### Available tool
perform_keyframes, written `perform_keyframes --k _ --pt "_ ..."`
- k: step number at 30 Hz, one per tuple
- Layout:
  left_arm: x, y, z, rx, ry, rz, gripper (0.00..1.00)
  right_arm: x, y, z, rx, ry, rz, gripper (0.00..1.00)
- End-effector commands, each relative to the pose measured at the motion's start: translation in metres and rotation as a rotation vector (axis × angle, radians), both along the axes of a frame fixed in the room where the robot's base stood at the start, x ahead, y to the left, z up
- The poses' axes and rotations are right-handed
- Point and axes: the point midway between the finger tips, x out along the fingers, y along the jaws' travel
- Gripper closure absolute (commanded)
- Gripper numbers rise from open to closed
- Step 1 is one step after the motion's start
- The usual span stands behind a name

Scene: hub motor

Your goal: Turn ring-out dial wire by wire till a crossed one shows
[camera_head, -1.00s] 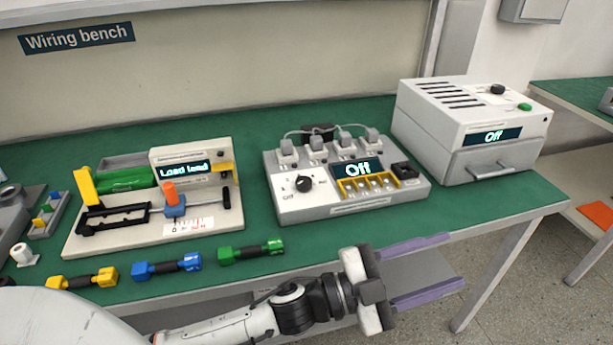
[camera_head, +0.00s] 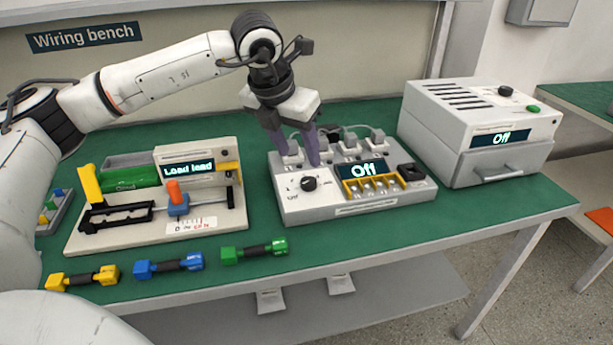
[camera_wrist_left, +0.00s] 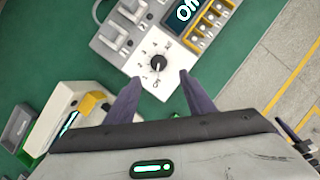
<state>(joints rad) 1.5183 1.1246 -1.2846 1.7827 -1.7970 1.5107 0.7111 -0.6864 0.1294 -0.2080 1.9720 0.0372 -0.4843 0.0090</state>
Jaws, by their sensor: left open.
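The ring-out box (camera_head: 330,205) is a light grey unit in the middle of the bench, its display (camera_head: 367,170) reading "Off". Its black dial (camera_head: 309,184) sits on a white face at the left; the dial also shows in the left wrist view (camera_wrist_left: 158,63). My left gripper (camera_head: 300,160) points down over the box's left part, just behind the dial in the head view. Its purple fingers are apart with nothing between them, and in the left wrist view the fingers (camera_wrist_left: 156,82) stand either side of the dial's lower edge. My right gripper is not seen.
A pull tester (camera_head: 190,170) reading "Load lead" stands at left. Yellow (camera_head: 83,278), blue (camera_head: 169,265) and green (camera_head: 254,251) leads lie along the front edge. A grey cabinet (camera_head: 470,135) reading "Off" stands at right. Several grey plugs stand behind the dial.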

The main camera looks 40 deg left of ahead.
Motion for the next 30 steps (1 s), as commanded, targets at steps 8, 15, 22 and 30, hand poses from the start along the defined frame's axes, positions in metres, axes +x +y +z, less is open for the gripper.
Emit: perform_keyframes --k 8,15,22,30 --pt "0.014 0.004 -0.035 0.007 0.004 0.007 0.51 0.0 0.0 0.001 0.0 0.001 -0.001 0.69" --pt "0.03 0.005 -0.074 0.007 0.002 0.006 0.51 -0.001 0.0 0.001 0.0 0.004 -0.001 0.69" --pt "0.038 0.005 -0.091 0.006 -0.002 0.005 0.51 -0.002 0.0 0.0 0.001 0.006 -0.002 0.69" --pt "0.039 0.006 -0.092 0.006 -0.002 0.005 0.51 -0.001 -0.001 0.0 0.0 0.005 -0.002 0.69"
